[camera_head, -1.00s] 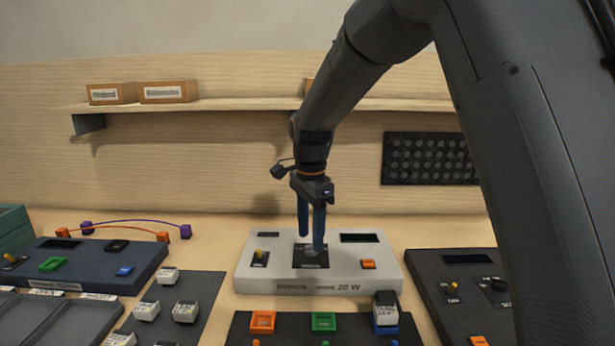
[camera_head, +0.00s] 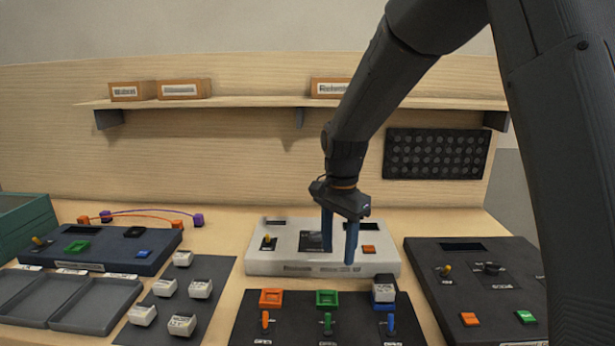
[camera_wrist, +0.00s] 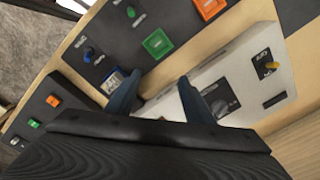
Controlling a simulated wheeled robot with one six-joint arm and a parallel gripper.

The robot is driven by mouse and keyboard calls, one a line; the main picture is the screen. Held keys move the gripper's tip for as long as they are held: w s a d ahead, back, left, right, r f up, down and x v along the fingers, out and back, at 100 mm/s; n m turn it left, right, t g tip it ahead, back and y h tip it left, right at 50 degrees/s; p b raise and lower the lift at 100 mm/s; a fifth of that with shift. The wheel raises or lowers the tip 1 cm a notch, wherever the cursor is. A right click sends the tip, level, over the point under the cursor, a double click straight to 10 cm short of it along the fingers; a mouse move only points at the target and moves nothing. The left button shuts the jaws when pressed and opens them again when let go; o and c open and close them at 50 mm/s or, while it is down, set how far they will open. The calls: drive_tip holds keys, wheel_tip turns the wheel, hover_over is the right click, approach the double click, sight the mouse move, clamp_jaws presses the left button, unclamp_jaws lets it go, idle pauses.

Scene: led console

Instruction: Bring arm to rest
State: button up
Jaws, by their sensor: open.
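My gripper (camera_head: 340,236) is open and empty, with its two blue fingers pointing down in front of and above the white console (camera_head: 290,268). In the wrist view the fingers (camera_wrist: 155,98) are spread apart with nothing between them. The white console also shows in the wrist view (camera_wrist: 245,70), with its yellow toggle and dark knob plate. In the head view the right finger covers part of the console's face, near its orange button (camera_head: 369,249).
A dark panel (camera_head: 290,327) with coloured sockets and levers lies in front, a white-topped block (camera_head: 384,289) on its blue socket. A dark console (camera_head: 470,285) stands right, a navy console (camera_head: 100,257) left. Several white blocks lie on a dark mat (camera_head: 212,268). A shelf (camera_head: 250,103) runs behind.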

drive_tip(key=s+d+f+n, duration=0.2)
drive_tip(key=s+d+n, duration=0.1)
drive_tip(key=s, duration=0.3)
drive_tip(key=s+d+f+n+b, duration=0.1)
drive_tip(key=s+d+f+n, duration=0.2)
drive_tip(key=s+d, duration=0.2)
drive_tip(key=s+d+f+n+t, duration=0.1)
drive_tip(key=s+d+n, duration=0.3)
drive_tip(key=s, duration=0.4)
drive_tip(key=shift+s+d+f, duration=0.15)
drive_tip(key=shift+d+f, duration=0.05)
drive_tip(key=shift+f, duration=0.45)
